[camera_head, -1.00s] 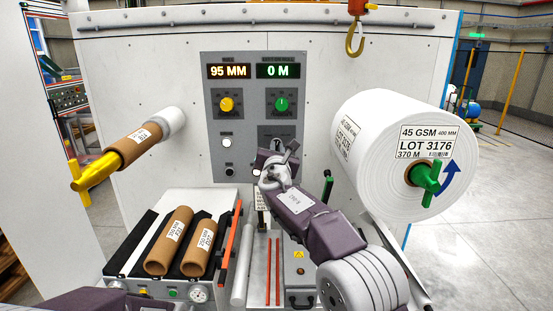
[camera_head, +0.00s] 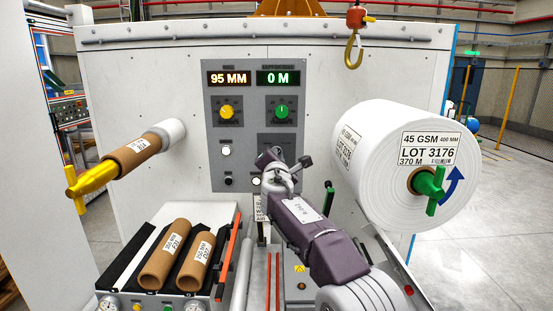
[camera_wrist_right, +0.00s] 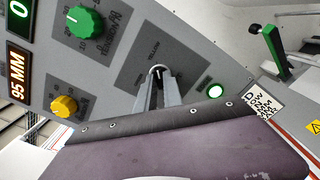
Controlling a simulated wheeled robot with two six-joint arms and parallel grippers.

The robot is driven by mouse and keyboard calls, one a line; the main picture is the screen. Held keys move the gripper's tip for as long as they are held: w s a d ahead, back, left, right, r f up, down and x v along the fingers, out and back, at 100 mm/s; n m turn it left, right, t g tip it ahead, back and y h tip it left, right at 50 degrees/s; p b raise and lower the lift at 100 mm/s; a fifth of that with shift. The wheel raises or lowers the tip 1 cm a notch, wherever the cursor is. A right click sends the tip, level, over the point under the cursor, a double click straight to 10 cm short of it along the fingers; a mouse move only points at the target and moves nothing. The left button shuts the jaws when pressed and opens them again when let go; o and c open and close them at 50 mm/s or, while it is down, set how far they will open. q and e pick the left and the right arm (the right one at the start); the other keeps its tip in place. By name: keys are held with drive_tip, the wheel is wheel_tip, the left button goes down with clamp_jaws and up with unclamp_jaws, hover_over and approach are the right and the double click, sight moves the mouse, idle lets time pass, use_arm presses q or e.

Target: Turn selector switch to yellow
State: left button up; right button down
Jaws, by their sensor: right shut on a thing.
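The selector switch (camera_wrist_right: 156,70) is a small round knob with a light mark, on a grey plate of the panel. A YELLOW label is on the plate beyond it in the right wrist view. My right gripper (camera_wrist_right: 157,82) has its two fingers closed around the knob. In the head view my right gripper (camera_head: 276,166) is at the lower right of the panel and hides the switch. The switch's exact pointing direction is hard to read. My left gripper is not in view.
A yellow knob (camera_head: 227,112) and a green knob (camera_head: 282,111) sit above on the panel, below displays reading 95 MM and 0 M. A lit button (camera_wrist_right: 215,91) is close to the fingers. A white roll (camera_head: 385,165) stands at right; a hook (camera_head: 352,50) hangs above.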

drive_tip(key=shift+f, duration=0.2)
drive_tip(key=c, duration=1.7)
unclamp_jaws()
drive_tip(key=shift+o, duration=1.1)
drive_tip(key=shift+r, duration=0.15)
drive_tip(key=shift+s, duration=0.1)
drive_tip(key=s+b, duration=0.5)
drive_tip(key=s, duration=0.4)
drive_tip(key=shift+b, duration=0.4)
